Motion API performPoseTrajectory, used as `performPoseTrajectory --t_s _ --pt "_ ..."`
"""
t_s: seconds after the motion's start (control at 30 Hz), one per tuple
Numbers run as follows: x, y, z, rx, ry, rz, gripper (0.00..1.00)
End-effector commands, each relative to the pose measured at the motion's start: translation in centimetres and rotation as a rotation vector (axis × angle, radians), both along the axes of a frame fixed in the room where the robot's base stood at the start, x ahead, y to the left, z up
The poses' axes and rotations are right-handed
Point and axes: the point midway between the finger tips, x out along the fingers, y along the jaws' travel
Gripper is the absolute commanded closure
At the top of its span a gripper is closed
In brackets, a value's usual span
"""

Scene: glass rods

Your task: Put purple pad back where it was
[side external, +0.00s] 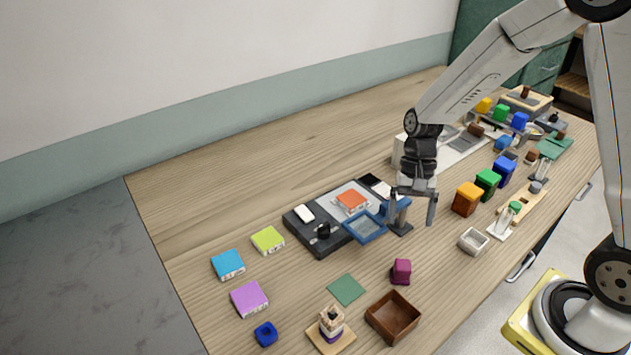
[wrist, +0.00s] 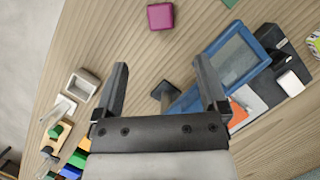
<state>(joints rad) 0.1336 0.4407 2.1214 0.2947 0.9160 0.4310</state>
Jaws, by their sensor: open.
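The purple pad (side external: 249,299) lies flat on the wooden table at the front left, below a cyan pad (side external: 228,264) and a lime pad (side external: 268,240). An orange pad (side external: 352,200) sits on the grey plate of a dark device (side external: 318,240). My gripper (side external: 413,219) is open, well to the right of the purple pad, beside a blue framed piece (side external: 365,227). In the wrist view my open gripper (wrist: 160,68) has its fingers apart, with a dark stand (wrist: 165,93) showing between them. The purple pad is not in the wrist view.
A magenta block (side external: 401,271), green square (side external: 346,289), brown box (side external: 393,318), stacked-ring peg (side external: 332,325) and blue ring (side external: 266,335) stand at the front. Coloured blocks (side external: 467,198) and a small pale tray (side external: 473,241) stand to the right. The table's back left is clear.

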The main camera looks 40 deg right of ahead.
Motion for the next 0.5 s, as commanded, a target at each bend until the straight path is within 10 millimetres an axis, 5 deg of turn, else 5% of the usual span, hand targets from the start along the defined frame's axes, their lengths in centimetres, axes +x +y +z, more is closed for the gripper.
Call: performPoseTrajectory --t_s 0.27,0.5 --pt "-0.8 0.0 0.6 -0.041 -0.1 0.115 0.07" --pt "-2.4 -0.2 1.9 -0.133 -0.323 0.393 0.07"
